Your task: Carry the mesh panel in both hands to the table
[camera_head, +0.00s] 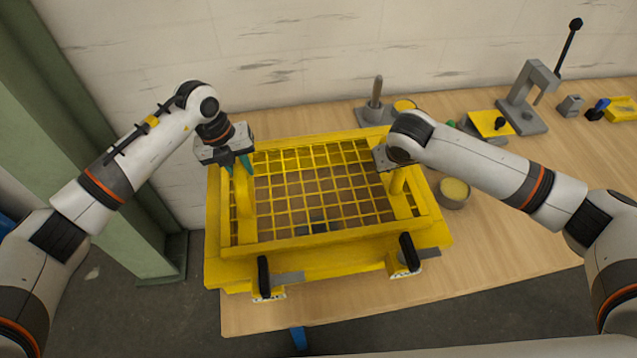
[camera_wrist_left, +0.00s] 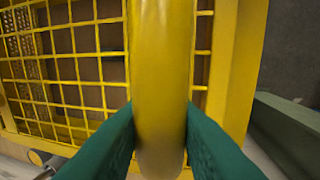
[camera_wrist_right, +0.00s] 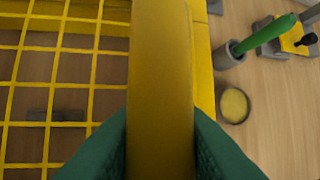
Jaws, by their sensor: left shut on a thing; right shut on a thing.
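The mesh panel (camera_head: 330,232) is a yellow frame with a wire grid, two upright handles and two black-handled latches on its near side. In the head view it is over the left part of the wooden table (camera_head: 520,235); I cannot tell whether it touches the top. My left gripper (camera_head: 238,165) is shut on the panel's left handle, and its green fingers clasp the yellow bar (camera_wrist_left: 160,80) in the left wrist view. My right gripper (camera_wrist_right: 160,150) is shut on the right handle (camera_wrist_right: 160,70); in the head view my arm mostly hides its fingers.
A round tin with yellow contents (camera_head: 454,190) stands close to the panel's right side. A grey post on a base (camera_head: 376,100), a lever press (camera_head: 527,100) and yellow trays line the back. A green column (camera_head: 95,140) stands at left. The table's right front is clear.

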